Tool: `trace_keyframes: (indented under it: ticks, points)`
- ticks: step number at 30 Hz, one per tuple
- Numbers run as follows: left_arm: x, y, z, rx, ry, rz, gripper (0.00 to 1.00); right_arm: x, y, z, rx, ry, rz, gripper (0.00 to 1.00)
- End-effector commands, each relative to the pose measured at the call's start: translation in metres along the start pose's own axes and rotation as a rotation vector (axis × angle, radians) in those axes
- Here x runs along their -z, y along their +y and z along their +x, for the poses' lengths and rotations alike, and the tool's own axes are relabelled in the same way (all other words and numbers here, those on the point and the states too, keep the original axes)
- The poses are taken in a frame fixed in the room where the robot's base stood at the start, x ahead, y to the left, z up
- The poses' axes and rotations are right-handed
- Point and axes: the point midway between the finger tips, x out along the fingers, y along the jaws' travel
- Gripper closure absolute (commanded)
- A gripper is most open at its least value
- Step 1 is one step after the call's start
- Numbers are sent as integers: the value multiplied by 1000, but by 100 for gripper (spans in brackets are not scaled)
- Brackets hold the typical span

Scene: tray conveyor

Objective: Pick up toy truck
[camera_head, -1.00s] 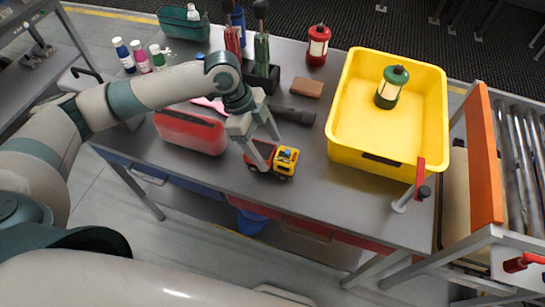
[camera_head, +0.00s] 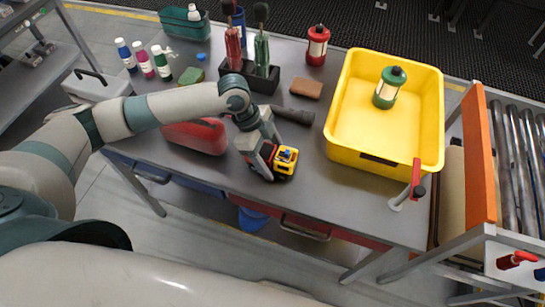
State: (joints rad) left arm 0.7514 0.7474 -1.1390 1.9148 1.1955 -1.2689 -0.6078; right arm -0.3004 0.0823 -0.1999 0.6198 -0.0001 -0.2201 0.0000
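The toy truck (camera_head: 286,160) sits on the grey table near its front edge. Its yellow cab with a blue piece on top shows. Its rear red part is mostly hidden by my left gripper. My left gripper (camera_head: 268,158) is low over the truck's rear, pointing down, with one finger on the near side and the other on the far side. I cannot tell whether the fingers press on the truck. My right gripper is not in view.
A yellow bin (camera_head: 335,155) holding a green lantern (camera_head: 389,87) stands to the right. A red case (camera_head: 195,136) lies left of the gripper. A black flashlight (camera_head: 295,115) and a brown block (camera_head: 307,88) lie behind. An orange-sided conveyor (camera_head: 483,160) is at far right.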

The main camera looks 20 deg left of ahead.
Motion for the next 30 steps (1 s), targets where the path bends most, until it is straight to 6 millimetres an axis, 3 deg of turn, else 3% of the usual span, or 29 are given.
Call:
trace_keyframes:
  ticks: [1, 5, 8, 17, 23, 26, 30]
  points:
    - [0, 0, 0, 0, 0, 0, 46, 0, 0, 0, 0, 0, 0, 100]
    - [0, 0, 0, 0, 0, 0, 78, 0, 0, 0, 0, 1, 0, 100]
    - [0, 0, 0, 1, 0, 0, 82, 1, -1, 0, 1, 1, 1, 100]
    - [2, -1, -4, 2, 1, 0, 82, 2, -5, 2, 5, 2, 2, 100]
    - [8, -1, -19, 3, 1, 2, 82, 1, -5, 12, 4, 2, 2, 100]
    - [14, -2, -34, 4, 2, 2, 82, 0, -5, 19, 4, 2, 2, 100]
    - [40, 12, -40, 1, 4, 8, 82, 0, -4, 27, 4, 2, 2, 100]
